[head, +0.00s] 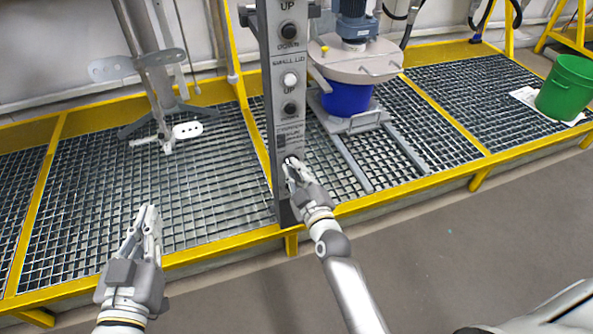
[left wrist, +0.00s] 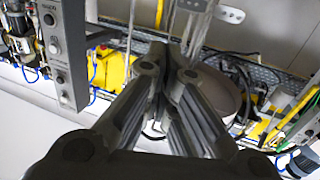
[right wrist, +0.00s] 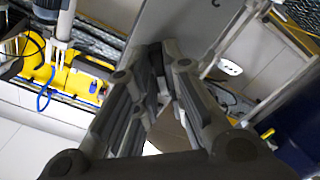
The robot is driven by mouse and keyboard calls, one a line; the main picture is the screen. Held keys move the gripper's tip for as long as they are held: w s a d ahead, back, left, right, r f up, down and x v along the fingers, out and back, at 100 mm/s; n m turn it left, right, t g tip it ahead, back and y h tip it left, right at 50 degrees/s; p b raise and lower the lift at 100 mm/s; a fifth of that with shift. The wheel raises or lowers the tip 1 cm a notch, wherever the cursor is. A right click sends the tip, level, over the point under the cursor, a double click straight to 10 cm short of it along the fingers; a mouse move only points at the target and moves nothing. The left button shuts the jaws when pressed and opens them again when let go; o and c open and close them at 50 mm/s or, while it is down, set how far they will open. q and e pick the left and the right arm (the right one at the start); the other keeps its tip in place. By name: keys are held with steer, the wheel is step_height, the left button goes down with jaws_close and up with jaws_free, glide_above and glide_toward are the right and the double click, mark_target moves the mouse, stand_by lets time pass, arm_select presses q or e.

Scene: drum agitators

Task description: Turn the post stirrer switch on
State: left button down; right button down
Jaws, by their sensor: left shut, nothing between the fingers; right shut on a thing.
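The grey control post (head: 262,45) stands upright at the grating's front edge, with a column of round buttons and labels. The post stirrer switch is low on the post and mostly hidden behind my right gripper (head: 290,163). That gripper's fingers are closed at the post's face, on the switch. In the right wrist view, the closed fingers (right wrist: 162,48) meet the grey post (right wrist: 195,25), and the switch cannot be made out. My left gripper (head: 149,212) is shut and empty, left of the post. The left wrist view shows its fingers together (left wrist: 168,50).
Behind the post a blue drum (head: 347,97) with a grey lid sits on the grating. A stirrer shaft (head: 150,65) hangs at the left. A yellow-edged grating (head: 420,183) surrounds the post. A green bucket (head: 568,90) stands at the right.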

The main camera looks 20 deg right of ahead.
arm_select(q)
steer(key=s+a+f+g+y+p, duration=0.2)
steer(key=s+a+f+g+p, duration=0.1)
steer(key=s+f+g, duration=0.4)
steer(key=s+a+f+g+y+p, duration=0.1)
steer(key=s+a+f+g+p, duration=0.2)
steer(key=s+f+g, duration=0.3)
steer(key=s+f+p, duration=0.1)
steer(key=s+f, duration=0.2)
steer(key=shift+s+a+n+g+y+p, duration=0.2)
steer(key=shift+a+n+g+y+p, duration=0.1)
steer(key=shift+a+g+y+p, duration=0.1)
arm_select(e)
steer(key=m, duration=1.6)
steer(key=shift+a, duration=0.1)
arm_select(q)
steer(key=shift+w+d+r, duration=0.1)
steer(key=shift+w, duration=0.15)
